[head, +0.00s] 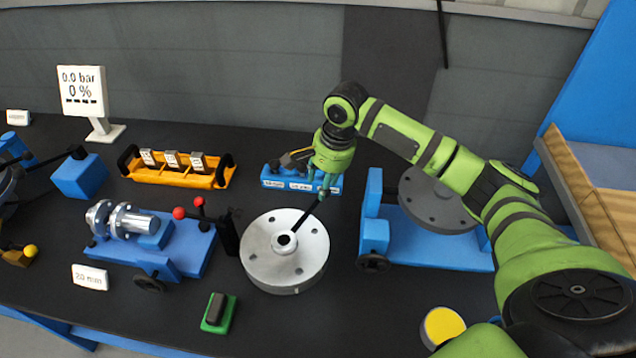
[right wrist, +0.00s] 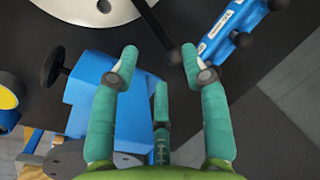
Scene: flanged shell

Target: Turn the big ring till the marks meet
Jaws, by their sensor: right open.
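The big pale metal ring (head: 258,262), a round flange with bolt holes and a raised hub, lies flat mid-table. Its edge also shows at the top of the right wrist view (right wrist: 85,8). I cannot make out any marks on it. A black rod (head: 304,217) slants from near the hub up to my right gripper (head: 325,190). In the right wrist view the rod (right wrist: 155,24) ends in a dark knob near the open fingers (right wrist: 160,72), which are apart with nothing clearly held. My left gripper is not in view.
A blue stand (head: 430,245) with a grey disc (head: 437,205) is right of the ring. A blue fixture with a metal cylinder (head: 130,222) is left. An orange tray (head: 180,177) and a labelled blue block (head: 273,181) lie behind. A green-based block (head: 218,313) sits in front.

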